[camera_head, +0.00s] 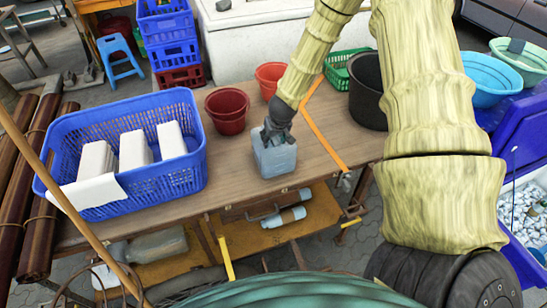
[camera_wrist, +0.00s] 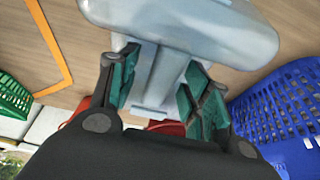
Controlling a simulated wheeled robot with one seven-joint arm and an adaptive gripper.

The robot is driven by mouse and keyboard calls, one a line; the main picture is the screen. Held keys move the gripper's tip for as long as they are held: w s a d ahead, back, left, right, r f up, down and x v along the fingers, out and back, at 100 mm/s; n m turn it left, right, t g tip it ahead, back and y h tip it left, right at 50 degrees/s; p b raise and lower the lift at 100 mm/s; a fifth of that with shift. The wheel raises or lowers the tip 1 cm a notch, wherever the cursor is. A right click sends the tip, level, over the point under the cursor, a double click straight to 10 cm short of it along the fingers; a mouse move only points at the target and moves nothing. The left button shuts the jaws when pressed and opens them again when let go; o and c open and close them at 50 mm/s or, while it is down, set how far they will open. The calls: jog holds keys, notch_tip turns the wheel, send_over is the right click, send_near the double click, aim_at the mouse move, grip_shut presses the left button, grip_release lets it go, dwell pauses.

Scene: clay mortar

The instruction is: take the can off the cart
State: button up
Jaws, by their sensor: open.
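The can is a pale grey-blue jerrycan (camera_head: 276,162) standing upright on the brown wooden top of the cart (camera_head: 325,163), near its front edge. My gripper (camera_head: 276,132) is at the top of the can, reaching down from above. In the wrist view, the can's pale body (camera_wrist: 190,28) fills the top. My gripper (camera_wrist: 160,80) is open there, its green-padded fingers on either side of a narrower pale part of the can. I cannot tell whether the fingers touch it. The gripper partly hides the can's top in the head view.
A blue basket (camera_head: 185,172) with several white blocks stands left of the can. Bare wood surrounds the can.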

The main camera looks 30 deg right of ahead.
jog(key=shift+f, duration=0.2)
grip_shut()
jog(key=shift+w+r, duration=0.15)
dwell(0.5)
